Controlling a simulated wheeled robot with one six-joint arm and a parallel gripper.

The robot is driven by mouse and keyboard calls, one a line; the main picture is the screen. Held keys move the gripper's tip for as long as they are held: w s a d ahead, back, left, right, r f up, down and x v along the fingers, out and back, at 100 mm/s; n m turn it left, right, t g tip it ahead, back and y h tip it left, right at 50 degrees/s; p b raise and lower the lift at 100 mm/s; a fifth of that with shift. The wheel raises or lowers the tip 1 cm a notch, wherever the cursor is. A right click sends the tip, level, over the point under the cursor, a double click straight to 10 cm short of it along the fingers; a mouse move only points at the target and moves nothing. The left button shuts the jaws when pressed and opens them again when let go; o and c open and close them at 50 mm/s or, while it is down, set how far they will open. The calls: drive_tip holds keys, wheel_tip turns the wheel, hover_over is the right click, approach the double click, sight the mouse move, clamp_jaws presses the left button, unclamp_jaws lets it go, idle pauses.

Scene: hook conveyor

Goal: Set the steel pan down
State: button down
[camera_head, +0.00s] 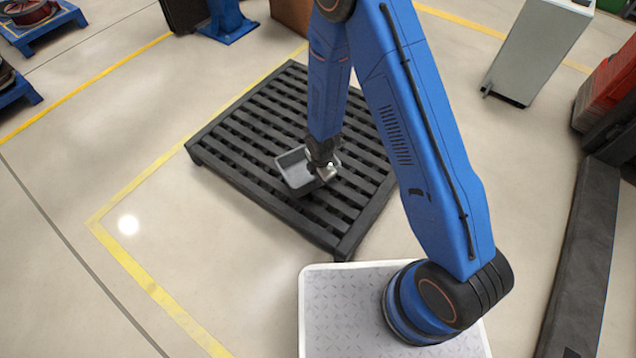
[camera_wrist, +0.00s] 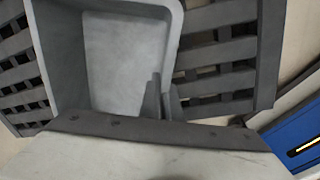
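The steel pan (camera_head: 293,170) is a grey, open, rectangular pan at the black slatted pallet (camera_head: 235,165). My gripper (camera_head: 321,174) is at the pan's right side, pointing down. In the wrist view the pan (camera_wrist: 125,62) fills the upper left and looks empty. The two fingers (camera_wrist: 162,102) are close together at the pan's near right wall, one inside and one outside, so my gripper is shut on that wall. The pan lies over the slats; whether its underside touches them is hidden.
The pallet's slats are bare around the pan. Yellow floor lines (camera_head: 150,290) run around the pallet. A grey cabinet (camera_head: 540,50) stands at the upper right, and a blue stand (camera_head: 228,22) at the top. The floor left of the pallet is clear.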

drive_tip(key=shift+f, duration=1.05)
drive_tip(key=shift+f, duration=0.1)
drive_tip(key=c, duration=2)
unclamp_jaws()
wheel_tip(320, 180, up, 12)
drive_tip(key=s, duration=0.1)
drive_tip(key=shift+d, duration=0.35)
drive_tip(key=shift+s, duration=0.1)
